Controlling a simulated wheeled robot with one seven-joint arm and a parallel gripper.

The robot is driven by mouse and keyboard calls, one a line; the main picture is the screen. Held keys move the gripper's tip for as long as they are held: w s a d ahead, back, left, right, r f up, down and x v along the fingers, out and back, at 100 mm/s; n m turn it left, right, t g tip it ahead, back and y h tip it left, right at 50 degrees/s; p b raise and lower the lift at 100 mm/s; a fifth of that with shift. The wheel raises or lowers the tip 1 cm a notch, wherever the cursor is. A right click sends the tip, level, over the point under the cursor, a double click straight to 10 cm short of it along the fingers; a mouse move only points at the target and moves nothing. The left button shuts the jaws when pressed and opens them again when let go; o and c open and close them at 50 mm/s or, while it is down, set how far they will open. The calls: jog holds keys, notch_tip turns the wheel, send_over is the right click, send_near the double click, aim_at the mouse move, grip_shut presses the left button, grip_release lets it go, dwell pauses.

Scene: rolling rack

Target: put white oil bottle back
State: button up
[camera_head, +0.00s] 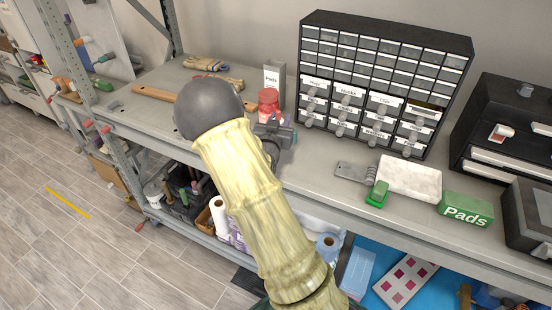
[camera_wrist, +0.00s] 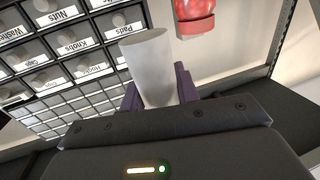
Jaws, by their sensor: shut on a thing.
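The white oil bottle (camera_wrist: 150,62) shows in the wrist view as a plain, pale, smooth body between the two dark purple fingers of my gripper (camera_wrist: 160,88). The gripper is shut on it. In the head view my gripper (camera_head: 274,135) is over the shelf top, just in front of a red jar (camera_head: 268,101). My own arm covers part of that area, and I cannot make out the bottle there. The red jar also shows at the top of the wrist view (camera_wrist: 195,18), close to the bottle; I cannot tell whether they touch.
A black drawer cabinet (camera_head: 384,78) with labelled drawers stands right of the gripper. A white box marked Pads (camera_head: 273,80) stands behind the jar. Gloves (camera_head: 206,64) and a wooden-handled tool (camera_head: 155,93) lie left. A green Pads box (camera_head: 465,209) and white block (camera_head: 410,178) lie right.

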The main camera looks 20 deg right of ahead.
jog(key=shift+f, duration=0.1)
jog(key=shift+f+p, duration=0.75)
jog(key=shift+f, duration=2.05)
jog(key=shift+f, duration=0.1)
notch_tip(320, 180, down, 3)
jog(key=shift+f+p, duration=0.2)
jog(key=shift+p, duration=0.35)
jog(key=shift+f, duration=0.3)
jog(key=shift+f, duration=0.2)
jog(key=o, duration=1)
jog(key=shift+c, duration=0.2)
jog(key=shift+r, duration=0.25)
